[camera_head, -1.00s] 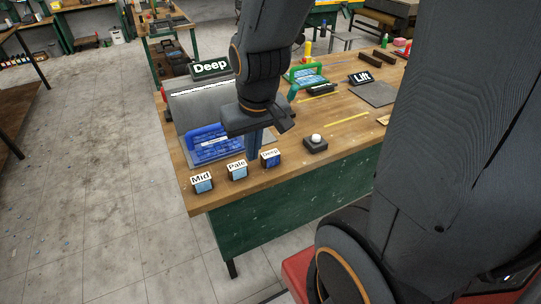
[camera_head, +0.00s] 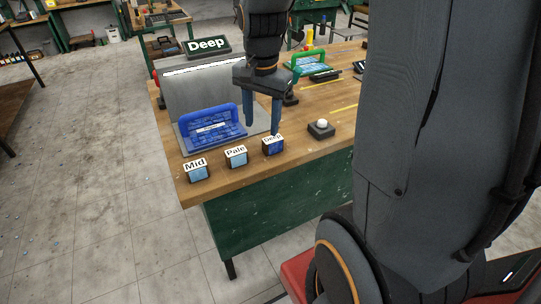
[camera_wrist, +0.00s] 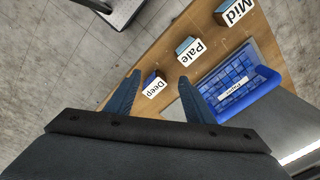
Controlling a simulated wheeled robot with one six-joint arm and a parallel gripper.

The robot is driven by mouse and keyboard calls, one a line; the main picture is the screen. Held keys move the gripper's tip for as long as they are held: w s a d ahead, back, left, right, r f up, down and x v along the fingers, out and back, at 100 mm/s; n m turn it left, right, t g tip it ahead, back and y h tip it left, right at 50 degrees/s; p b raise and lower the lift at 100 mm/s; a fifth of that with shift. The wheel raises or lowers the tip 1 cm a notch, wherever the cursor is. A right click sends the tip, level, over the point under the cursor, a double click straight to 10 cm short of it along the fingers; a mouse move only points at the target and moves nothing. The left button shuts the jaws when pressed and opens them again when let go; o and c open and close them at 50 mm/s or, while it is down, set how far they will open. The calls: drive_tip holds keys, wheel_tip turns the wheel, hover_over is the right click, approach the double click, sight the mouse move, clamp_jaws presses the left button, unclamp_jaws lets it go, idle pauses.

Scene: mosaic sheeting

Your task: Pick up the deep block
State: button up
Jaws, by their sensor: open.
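The deep block (camera_head: 273,148) is a small dark-blue cube with a white top labelled "Deep". It stands on the wooden bench near its front edge, rightmost of the three labelled blocks. My gripper (camera_head: 262,130) is open and empty, fingers pointing down, just above and behind the deep block. In the wrist view the deep block (camera_wrist: 153,86) shows between the two fingers of my gripper (camera_wrist: 160,88), closer to the left finger. No contact with the block can be made out.
The pale block (camera_head: 236,158) and mid block (camera_head: 196,171) stand in a row to the left. A blue-handled mosaic sheet (camera_head: 213,128) lies behind them on a grey plate. A black box with a white button (camera_head: 320,128) stands to the right. A "Deep" sign (camera_head: 207,46) stands behind.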

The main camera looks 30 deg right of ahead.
sight(273, 140)
drive_tip(key=w+d+f+m+b, duration=0.1)
drive_tip(key=m, duration=0.1)
drive_tip(key=w+d+f+m+b, duration=0.1)
drive_tip(key=w+d+m+b, duration=0.1)
drive_tip(key=w+d+f+m+g+b, duration=0.1)
drive_tip(key=w+d+f+m, duration=0.1)
drive_tip(key=m, duration=0.1)
drive_tip(key=shift+f+b, duration=0.1)
drive_tip(key=shift+b, duration=0.2)
drive_tip(key=shift+s+d+f+p, duration=0.2)
drive_tip(key=shift+f+p, duration=0.4)
drive_tip(key=shift+f, duration=1.3)
drive_tip(key=shift+s+d+f+p, duration=0.15)
drive_tip(key=shift+f+p, duration=0.4)
drive_tip(key=shift+f, duration=1.35)
drive_tip(key=shift+a, duration=0.1)
drive_tip(key=c, duration=1.1)
